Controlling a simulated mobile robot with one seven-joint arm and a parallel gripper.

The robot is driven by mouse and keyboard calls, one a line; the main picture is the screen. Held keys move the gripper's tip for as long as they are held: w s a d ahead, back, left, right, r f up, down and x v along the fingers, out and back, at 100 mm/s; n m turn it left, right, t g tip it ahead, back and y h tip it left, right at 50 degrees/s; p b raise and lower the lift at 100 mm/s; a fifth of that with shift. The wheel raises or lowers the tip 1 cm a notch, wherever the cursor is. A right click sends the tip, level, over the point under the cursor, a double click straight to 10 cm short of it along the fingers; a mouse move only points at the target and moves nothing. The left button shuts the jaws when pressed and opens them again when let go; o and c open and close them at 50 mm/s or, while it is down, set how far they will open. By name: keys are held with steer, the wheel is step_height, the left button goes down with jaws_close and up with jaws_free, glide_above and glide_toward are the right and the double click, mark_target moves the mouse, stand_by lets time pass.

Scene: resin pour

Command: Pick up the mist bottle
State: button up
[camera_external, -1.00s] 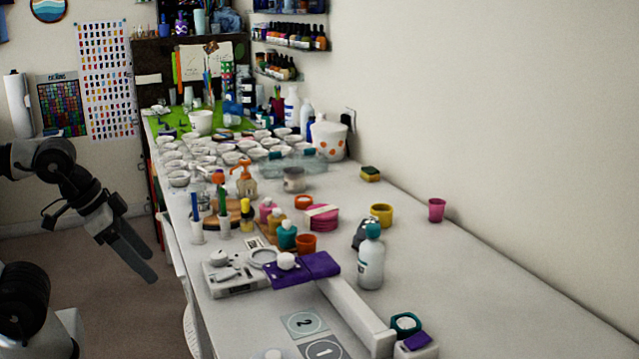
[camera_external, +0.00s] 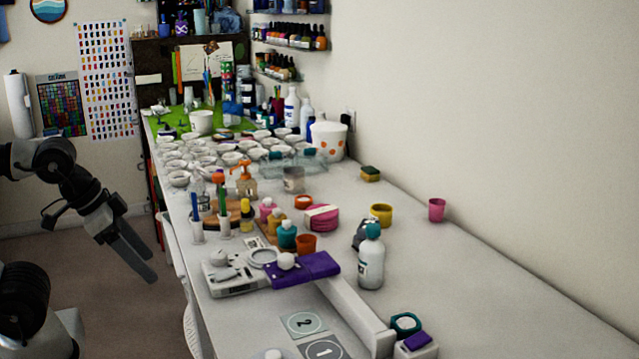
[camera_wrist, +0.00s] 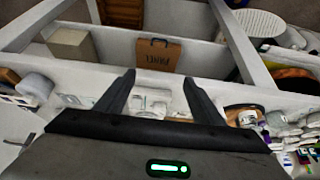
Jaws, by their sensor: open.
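A bottle with an orange spray-type head (camera_external: 245,182) stands upright on the white table, left of centre in the external view. It best fits the mist bottle, but I cannot read a label. A white bottle with a teal cap (camera_external: 371,262) stands nearer the camera, by the white bar. My gripper (camera_external: 151,272) is open and empty, left of the table and off its edge, tilted downward. In the wrist view my gripper's two fingers (camera_wrist: 159,78) are spread apart with nothing held between them. I cannot make out the orange-headed bottle clearly in the wrist view.
Several white cups (camera_external: 205,150) crowd the far table. A scale (camera_external: 235,278), a purple block (camera_external: 318,264), an orange cup (camera_external: 306,243) and small bottles fill the near left side. The table's right side is mostly clear. A brown bag (camera_wrist: 158,54) stands beneath in the wrist view.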

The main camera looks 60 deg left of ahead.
step_height(320, 180, up, 12)
steer(key=n+h+p, duration=0.4)
steer(key=n+p, duration=1.7)
steer(key=n, duration=0.8)
glide_above(371, 262)
steer(key=s+a, duration=0.7)
steer(key=shift+a+b+x, duration=0.15)
steer(key=shift+b+x, duration=0.25)
steer(key=shift+x, duration=2.6)
steer(key=shift+a+b+x, duration=0.2)
steer(key=shift+b+x, duration=0.25)
steer(key=shift+x, duration=2.55)
steer(key=shift+a+b+x, duration=0.15)
steer(key=shift+b+x, duration=0.25)
steer(key=shift+x, duration=2.6)
steer(key=shift+w, duration=0.1)
steer(key=c, duration=1.3)
